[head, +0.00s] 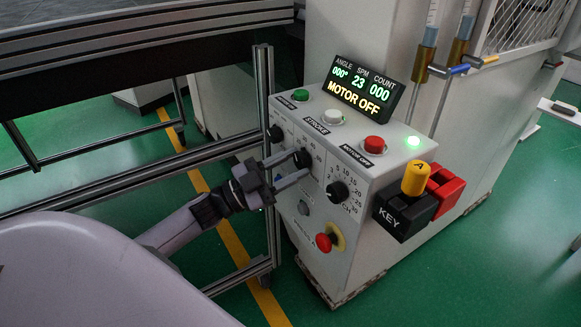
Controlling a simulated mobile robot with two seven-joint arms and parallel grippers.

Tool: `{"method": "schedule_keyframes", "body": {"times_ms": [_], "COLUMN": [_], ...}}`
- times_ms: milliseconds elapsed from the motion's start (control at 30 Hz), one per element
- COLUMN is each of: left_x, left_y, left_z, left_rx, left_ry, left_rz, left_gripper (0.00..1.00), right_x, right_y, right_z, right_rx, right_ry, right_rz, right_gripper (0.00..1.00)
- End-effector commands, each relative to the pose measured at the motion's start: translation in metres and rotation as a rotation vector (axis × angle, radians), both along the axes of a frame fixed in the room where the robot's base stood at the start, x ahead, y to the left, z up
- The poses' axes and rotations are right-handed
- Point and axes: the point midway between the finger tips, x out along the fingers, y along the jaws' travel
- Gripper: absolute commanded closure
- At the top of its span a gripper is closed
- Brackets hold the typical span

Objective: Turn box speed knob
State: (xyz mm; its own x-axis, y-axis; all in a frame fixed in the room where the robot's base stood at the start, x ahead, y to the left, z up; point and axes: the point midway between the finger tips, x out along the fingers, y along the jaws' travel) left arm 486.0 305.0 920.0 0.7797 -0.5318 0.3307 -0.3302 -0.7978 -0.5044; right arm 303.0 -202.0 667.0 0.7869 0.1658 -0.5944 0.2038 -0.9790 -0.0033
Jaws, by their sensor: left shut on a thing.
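The white control box (325,250) has three black knobs on its front face. My left gripper (303,163) reaches in from the left, its two fingers on either side of the middle knob (303,158), shut on it. Numbers ring this knob, but its label is hard to read. Another knob (275,134) is up and to the left, and a third knob (338,191) with a numbered scale is down and to the right. The display (364,92) on top reads angle 000, SPM 23, count 000 and MOTOR OFF. My right gripper is not in view.
Green (300,95), white (332,117) and red (374,145) buttons line the box top. A red knob on yellow (325,242) sits low on the front. A yellow key switch (416,178) is on the right. A metal frame post (265,100) stands close to my left gripper.

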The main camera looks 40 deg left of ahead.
Motion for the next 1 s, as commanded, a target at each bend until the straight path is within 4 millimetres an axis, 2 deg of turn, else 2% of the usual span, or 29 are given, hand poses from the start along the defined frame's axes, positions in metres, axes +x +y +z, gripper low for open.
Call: {"method": "schedule_keyframes", "body": {"times_ms": [333, 867, 900, 967, 1000], "left_x": [0.0003, 0.0004, 0.0004, 0.0004, 0.0004], "left_y": [0.0009, 0.0010, 0.0010, 0.0011, 0.0011], "left_z": [0.0008, 0.0009, 0.0009, 0.0009, 0.0009], "left_rx": [0.136, 0.158, 0.158, 0.158, 0.158], "left_ry": [-0.055, -0.065, -0.065, -0.065, -0.065], "left_rz": [-0.002, -0.001, -0.001, -0.001, -0.001], "left_gripper": [0.91, 0.91, 0.51, 0.35, 0.35], "right_x": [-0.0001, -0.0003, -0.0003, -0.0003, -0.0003], "right_y": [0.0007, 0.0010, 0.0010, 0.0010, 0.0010], "right_z": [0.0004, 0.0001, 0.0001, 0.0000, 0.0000], "right_rx": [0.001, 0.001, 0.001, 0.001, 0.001], "right_ry": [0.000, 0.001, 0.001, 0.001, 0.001], "right_rz": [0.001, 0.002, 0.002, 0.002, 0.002], "right_gripper": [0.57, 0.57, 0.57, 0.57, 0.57]}}
